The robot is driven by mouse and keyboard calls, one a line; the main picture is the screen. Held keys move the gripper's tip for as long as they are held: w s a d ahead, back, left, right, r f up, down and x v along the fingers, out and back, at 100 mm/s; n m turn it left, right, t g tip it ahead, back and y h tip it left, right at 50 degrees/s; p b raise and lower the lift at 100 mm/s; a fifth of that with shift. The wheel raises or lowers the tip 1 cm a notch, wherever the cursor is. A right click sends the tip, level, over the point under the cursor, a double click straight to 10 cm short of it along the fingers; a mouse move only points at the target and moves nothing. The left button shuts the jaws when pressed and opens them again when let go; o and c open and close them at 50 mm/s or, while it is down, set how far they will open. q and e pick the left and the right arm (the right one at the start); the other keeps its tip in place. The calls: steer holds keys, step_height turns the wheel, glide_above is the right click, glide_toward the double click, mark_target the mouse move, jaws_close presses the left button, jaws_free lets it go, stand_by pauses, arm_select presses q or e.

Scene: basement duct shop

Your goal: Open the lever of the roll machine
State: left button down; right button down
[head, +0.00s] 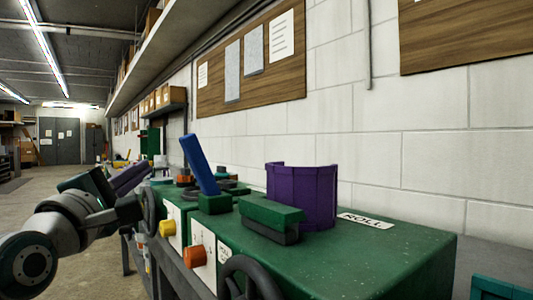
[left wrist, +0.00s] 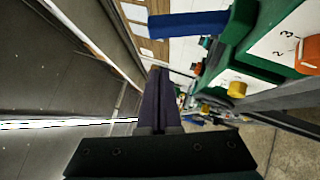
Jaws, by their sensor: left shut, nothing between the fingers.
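The roll machine (head: 400,250) is a green box with a ROLL label on top, at the right in the head view. Its blue lever (head: 200,165) stands up from a green block, leaning a little to the left. The lever also shows in the left wrist view (left wrist: 190,25), across the top. My left gripper (head: 130,177) has dark purple fingers, shut and empty, to the left of the lever and apart from it. The closed fingers (left wrist: 158,100) point ahead in the left wrist view, below the lever in the picture. My right gripper is not in view.
On the machine are a purple curved part (head: 303,197) and a green block (head: 271,218). An orange knob (head: 195,256), a yellow knob (head: 167,228) and black handwheels (head: 247,275) are on its front. A block wall stands behind; open floor lies at left.

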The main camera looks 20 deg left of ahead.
mark_target(202, 170)
arm_select(q)
steer(key=w+r, duration=0.2)
steer(key=w, duration=0.5)
steer(key=shift+d+r, duration=0.3)
steer(key=shift+r, duration=0.1)
